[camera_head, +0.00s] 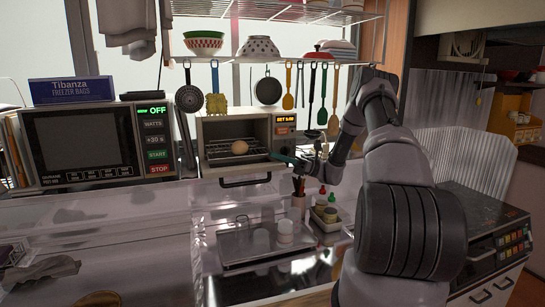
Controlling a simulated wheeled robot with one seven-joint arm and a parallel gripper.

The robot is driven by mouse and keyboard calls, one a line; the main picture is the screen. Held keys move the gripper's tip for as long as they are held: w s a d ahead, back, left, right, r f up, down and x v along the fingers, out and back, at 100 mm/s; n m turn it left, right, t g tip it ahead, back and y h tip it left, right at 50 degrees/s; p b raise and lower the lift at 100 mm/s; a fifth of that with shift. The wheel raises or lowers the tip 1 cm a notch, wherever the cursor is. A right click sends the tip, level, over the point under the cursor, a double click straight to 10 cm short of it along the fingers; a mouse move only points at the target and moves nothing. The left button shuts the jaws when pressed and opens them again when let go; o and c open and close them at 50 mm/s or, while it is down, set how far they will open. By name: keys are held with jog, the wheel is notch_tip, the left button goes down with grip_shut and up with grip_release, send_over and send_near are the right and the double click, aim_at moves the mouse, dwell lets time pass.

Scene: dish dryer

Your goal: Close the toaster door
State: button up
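The toaster (206,131) is a small oven on the back counter. Its door (246,172) hangs open, folded down at the front, with a dark handle (245,182) along its outer edge. A round, light brown item (240,147) sits on the rack inside. My gripper (292,160) is at the right side of the open door, beside the toaster's control side. At this size I cannot tell whether it touches the door, nor whether its fingers are open or shut.
A microwave (85,145) stands left of the toaster. Utensils hang from a rack above. A utensil cup (298,207) and a bottle tray (328,215) stand below my gripper. A clear-sided basin area with white cups (285,230) lies in front.

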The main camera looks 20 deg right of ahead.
jog(key=d, duration=0.2)
jog(key=d+f, duration=0.1)
jog(key=shift+w+d, duration=0.1)
jog(key=shift+w, duration=0.3)
jog(key=shift+c, duration=0.6)
jog(key=shift+o, duration=0.6)
jog(key=shift+w+d+f, duration=0.2)
jog(key=shift+d+f, duration=0.1)
jog(key=shift+d, duration=0.05)
jog(key=shift+w+d+f, duration=0.1)
jog(key=shift+d+f, duration=0.05)
jog(key=shift+d, duration=0.25)
jog(key=shift+w+d+f, duration=0.1)
jog(key=shift+d, duration=0.3)
